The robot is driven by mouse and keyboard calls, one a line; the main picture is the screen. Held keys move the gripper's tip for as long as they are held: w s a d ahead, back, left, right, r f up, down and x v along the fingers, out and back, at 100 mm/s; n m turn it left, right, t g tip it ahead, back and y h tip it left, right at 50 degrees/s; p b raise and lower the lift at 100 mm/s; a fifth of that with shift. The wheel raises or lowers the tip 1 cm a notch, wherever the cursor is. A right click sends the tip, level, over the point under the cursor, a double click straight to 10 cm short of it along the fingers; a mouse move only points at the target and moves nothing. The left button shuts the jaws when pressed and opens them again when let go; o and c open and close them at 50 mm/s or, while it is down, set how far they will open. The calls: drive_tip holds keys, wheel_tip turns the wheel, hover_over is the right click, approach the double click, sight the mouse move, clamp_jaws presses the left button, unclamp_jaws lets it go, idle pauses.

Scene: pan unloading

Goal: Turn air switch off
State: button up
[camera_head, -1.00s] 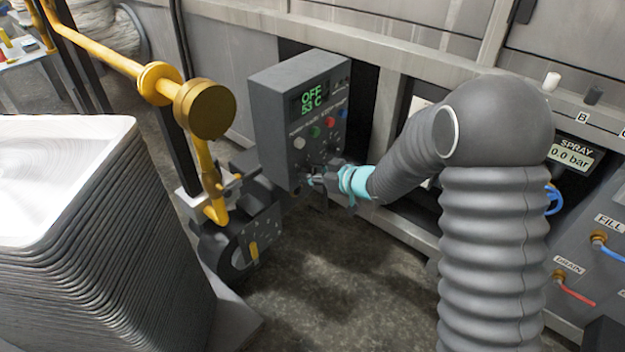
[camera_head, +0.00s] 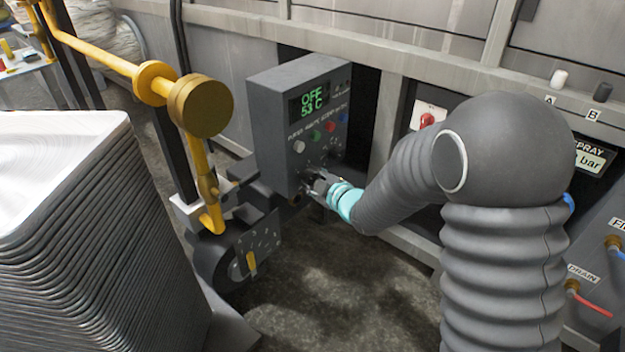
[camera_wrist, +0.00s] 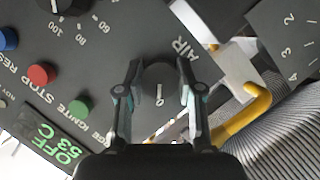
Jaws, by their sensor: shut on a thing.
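The air switch is a dark round knob (camera_wrist: 159,76) on the grey control box, with the label AIR beside it and a 0 mark near it in the wrist view. My gripper (camera_wrist: 160,66) is shut on this knob, with one finger on each side. In the head view my gripper (camera_head: 312,186) is at the lower part of the front panel of the control box (camera_head: 270,140), and it hides the knob. The box display (camera_head: 311,99) reads OFF and 53 C in green.
Red (camera_wrist: 41,74), green (camera_wrist: 80,108) and blue (camera_wrist: 7,39) buttons and another knob share the panel. A yellow pipe (camera_head: 110,55) with a round end stands left of the box. A tall stack of grey pans (camera_head: 75,230) fills the left foreground. Open floor lies below the box.

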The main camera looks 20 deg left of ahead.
drive_tip(key=shift+n, duration=0.4)
drive_tip(key=o, duration=1.1)
drive_tip(key=shift+o, duration=0.2)
drive_tip(key=v, duration=1.2)
drive_tip(key=shift+f, duration=0.2)
drive_tip(key=shift+s, duration=0.1)
